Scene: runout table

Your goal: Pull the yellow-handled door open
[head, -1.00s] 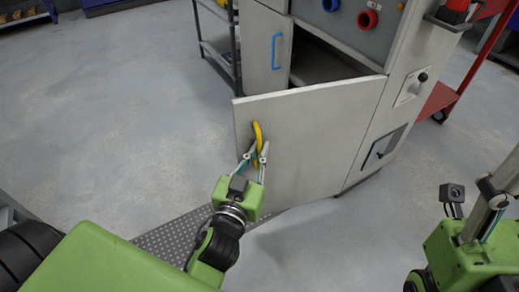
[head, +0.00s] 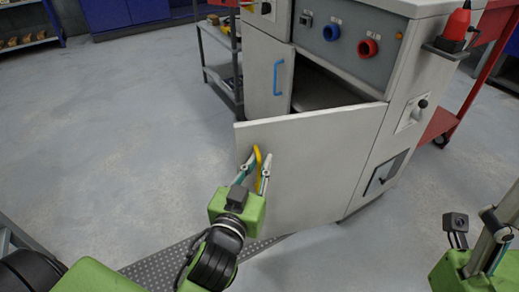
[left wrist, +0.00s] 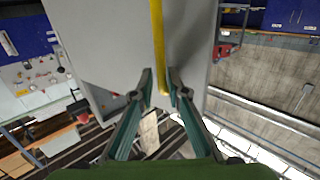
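The grey door (head: 315,175) of the machine stands swung open toward me, with a dark opening behind its top edge. Its yellow handle (head: 257,157) is on the door face near the free edge. My left gripper (head: 259,160) has a finger on each side of the handle and appears shut on it. In the left wrist view the handle (left wrist: 157,40) runs down between the two fingertips (left wrist: 160,80), close to both pads. My right gripper (head: 492,235) is partly in view at the lower right, away from the door; its finger gap does not show.
The machine (head: 355,40) has a blue-handled door (head: 270,75) left of the opening and a control panel above. A dark shelf rack (head: 222,65) stands behind it, and a red cart (head: 440,125) stands at the right. The floor (head: 120,130) left of the door is clear.

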